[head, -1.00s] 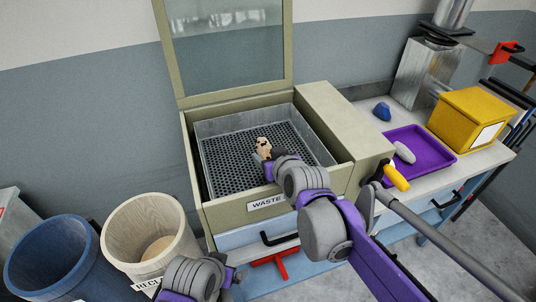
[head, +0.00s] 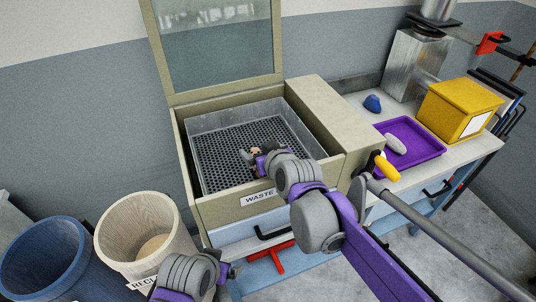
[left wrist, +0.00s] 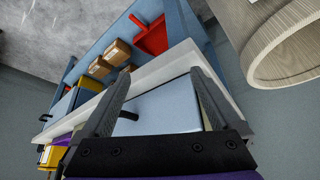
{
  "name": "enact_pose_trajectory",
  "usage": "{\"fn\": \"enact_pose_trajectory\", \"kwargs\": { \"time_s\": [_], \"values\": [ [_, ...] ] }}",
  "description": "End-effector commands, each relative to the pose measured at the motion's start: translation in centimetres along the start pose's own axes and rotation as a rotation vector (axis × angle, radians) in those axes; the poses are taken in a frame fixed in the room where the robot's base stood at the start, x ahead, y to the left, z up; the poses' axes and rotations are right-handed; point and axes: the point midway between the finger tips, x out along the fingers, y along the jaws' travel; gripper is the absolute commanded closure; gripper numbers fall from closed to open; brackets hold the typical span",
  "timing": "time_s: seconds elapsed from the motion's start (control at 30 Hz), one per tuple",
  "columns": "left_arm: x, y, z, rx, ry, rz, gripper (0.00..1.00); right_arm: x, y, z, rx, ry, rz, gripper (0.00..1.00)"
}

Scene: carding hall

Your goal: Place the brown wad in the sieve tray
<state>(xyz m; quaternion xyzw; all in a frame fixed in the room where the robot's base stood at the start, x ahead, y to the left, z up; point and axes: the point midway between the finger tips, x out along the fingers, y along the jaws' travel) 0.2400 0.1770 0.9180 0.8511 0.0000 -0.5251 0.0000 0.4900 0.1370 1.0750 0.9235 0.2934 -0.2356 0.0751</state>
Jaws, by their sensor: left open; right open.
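The sieve tray (head: 222,148) is a metal tray with a perforated floor, set in the beige box labelled WASTE in the head view. The small brown wad (head: 256,150) shows at the fingers of my right gripper (head: 249,157), over the tray floor. The gripper hides part of it, and I cannot tell whether it touches the floor. My right gripper is open and reaches in over the tray's front edge. My left gripper (head: 234,271) is open, low in front of the bench; its spread fingers show empty in the left wrist view (left wrist: 160,85).
The raised glass lid (head: 219,45) stands behind the tray. A purple tray (head: 425,150) with a grey piece, a blue lump (head: 372,103) and a yellow box (head: 458,110) are on the right. A pale bin (head: 140,225) and a blue bin (head: 50,265) stand left.

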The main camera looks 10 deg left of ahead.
Motion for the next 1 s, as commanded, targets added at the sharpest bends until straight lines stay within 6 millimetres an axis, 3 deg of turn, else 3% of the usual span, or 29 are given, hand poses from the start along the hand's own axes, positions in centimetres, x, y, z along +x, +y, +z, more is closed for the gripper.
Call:
{"fn": "enact_pose_trajectory", "kwargs": {
  "time_s": [0.5, 0.7, 1.0],
  "values": [
    [-0.5, 0.0, -0.5, 0.0, 0.004, 0.0, 0.03, -9.9, 0.0, -0.2, 0.0, 0.0, 0.001, 0.07],
    [-0.6, 0.0, -0.6, 0.0, 0.005, 0.0, 0.03, -11.8, 0.0, -0.3, 0.0, 0.0, 0.0, 0.07],
    [-0.6, 0.0, -0.6, 0.0, 0.005, 0.0, 0.03, -12.2, 0.0, -0.2, 0.0, 0.0, 0.0, 0.07]
  ]
}}
